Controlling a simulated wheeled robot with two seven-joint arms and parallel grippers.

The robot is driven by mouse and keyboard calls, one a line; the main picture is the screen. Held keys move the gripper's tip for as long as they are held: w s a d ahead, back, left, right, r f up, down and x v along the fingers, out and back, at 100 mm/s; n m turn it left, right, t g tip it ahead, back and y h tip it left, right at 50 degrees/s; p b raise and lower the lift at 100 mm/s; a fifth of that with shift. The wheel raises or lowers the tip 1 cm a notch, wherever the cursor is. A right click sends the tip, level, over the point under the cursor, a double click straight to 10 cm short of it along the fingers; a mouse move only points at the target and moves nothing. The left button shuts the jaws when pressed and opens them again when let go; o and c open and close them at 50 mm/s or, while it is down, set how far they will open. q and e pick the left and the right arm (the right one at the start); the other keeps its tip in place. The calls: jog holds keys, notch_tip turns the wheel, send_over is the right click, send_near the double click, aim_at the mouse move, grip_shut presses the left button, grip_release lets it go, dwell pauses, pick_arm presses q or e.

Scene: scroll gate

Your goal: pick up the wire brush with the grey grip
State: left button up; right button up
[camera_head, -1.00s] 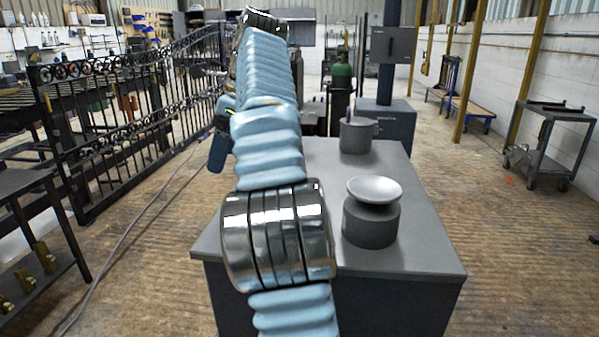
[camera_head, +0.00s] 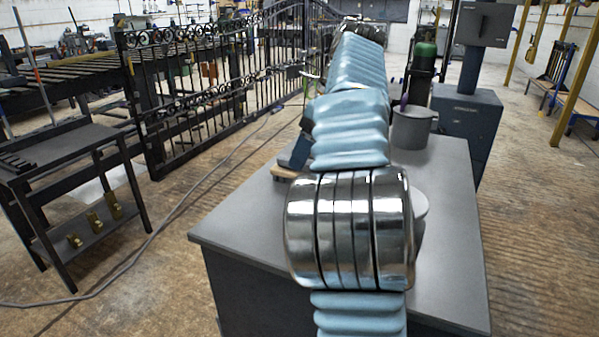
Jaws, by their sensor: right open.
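My right arm reaches away from me over the grey table (camera_head: 240,225) and covers much of its middle. I cannot make out a grey grip. My left gripper is out of view.
A pale dish (camera_head: 420,205) on the table is mostly hidden behind my arm. A dark cart (camera_head: 70,150) stands at the left, and a black iron gate (camera_head: 200,100) behind it. A cable lies on the floor. The table's front left is clear.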

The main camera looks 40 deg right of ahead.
jog(key=x, duration=0.5)
jog(key=shift+w+a+f, duration=0.2)
jog(key=c, duration=1.1)
jog(key=shift+r, duration=0.15)
notch_tip(320, 180, up, 10)
jog(key=shift+f, duration=0.1)
jog(key=o, duration=0.5)
jog(key=shift+c, duration=0.2)
jog(key=c, duration=0.3)
